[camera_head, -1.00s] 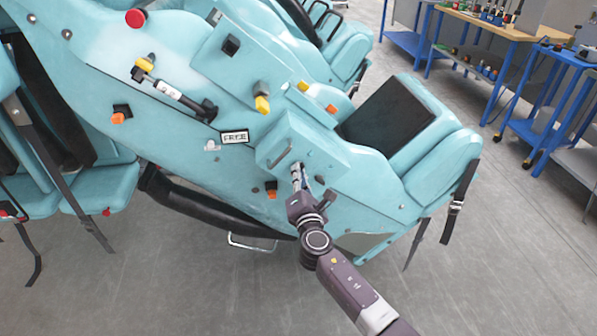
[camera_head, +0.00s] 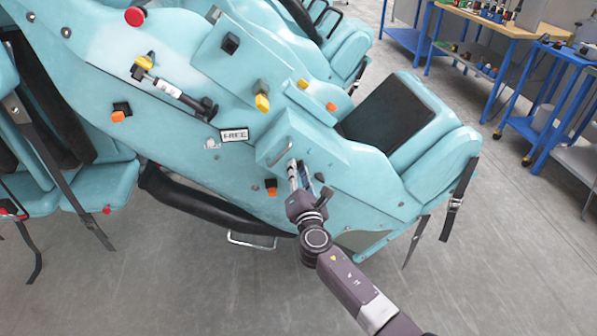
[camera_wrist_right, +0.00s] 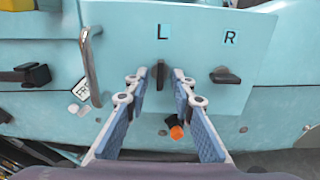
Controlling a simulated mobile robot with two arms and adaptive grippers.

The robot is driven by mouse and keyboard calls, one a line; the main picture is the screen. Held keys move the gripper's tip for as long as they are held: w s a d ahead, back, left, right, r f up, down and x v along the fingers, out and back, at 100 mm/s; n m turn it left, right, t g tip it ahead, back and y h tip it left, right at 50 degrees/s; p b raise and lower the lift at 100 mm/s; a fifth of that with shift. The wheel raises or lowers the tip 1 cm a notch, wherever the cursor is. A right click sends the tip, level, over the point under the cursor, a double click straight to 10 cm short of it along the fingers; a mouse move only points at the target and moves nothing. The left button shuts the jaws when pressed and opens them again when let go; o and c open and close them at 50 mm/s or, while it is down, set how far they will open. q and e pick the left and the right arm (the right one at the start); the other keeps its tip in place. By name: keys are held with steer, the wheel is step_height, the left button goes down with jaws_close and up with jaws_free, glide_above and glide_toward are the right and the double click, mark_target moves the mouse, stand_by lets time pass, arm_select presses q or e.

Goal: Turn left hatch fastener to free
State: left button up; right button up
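The hatch is a raised teal panel (camera_wrist_right: 205,98) with a metal bar handle (camera_wrist_right: 88,68). In the right wrist view, the left hatch fastener (camera_wrist_right: 160,72), a small black knob, stands upright below the letter L. The right fastener (camera_wrist_right: 225,76) lies sideways below the letter R. My right gripper (camera_wrist_right: 159,84) is open, with its blue-padded fingers on either side of the left fastener and a gap on both sides. In the head view, my right gripper (camera_head: 300,174) is at the hatch panel and hides the left fastener. My left gripper is not in view.
A FREE sign (camera_head: 234,135) is left of the hatch. An orange-tipped black knob (camera_head: 271,187) sits just below the panel. A yellow-ended rod (camera_head: 172,90) is further up the teal car body. Blue workbenches (camera_head: 545,100) stand at the right.

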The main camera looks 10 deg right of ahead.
steer(key=s, duration=1.2)
steer(key=shift+a, duration=0.4)
